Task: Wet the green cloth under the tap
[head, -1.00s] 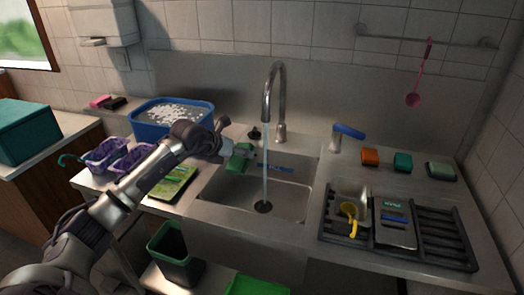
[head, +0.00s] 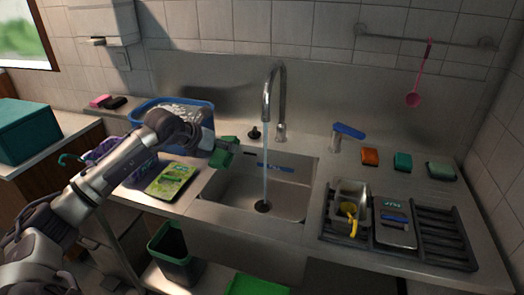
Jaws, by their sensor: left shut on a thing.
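The green cloth (head: 222,156) is in my left gripper (head: 224,147), which is shut on it at the left rim of the sink. The tap (head: 268,95) stands behind the sink, and a stream of water (head: 265,165) runs from it straight down to the drain. The cloth is left of the stream and apart from it. The sink (head: 285,200) is a steel basin. My right gripper is not in view.
A blue tub (head: 141,114) with white pieces stands behind my left arm. A green packet (head: 169,181) lies left of the sink. A drying rack (head: 445,240) with a metal container (head: 349,196) is at right. Sponges (head: 370,156) line the back right.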

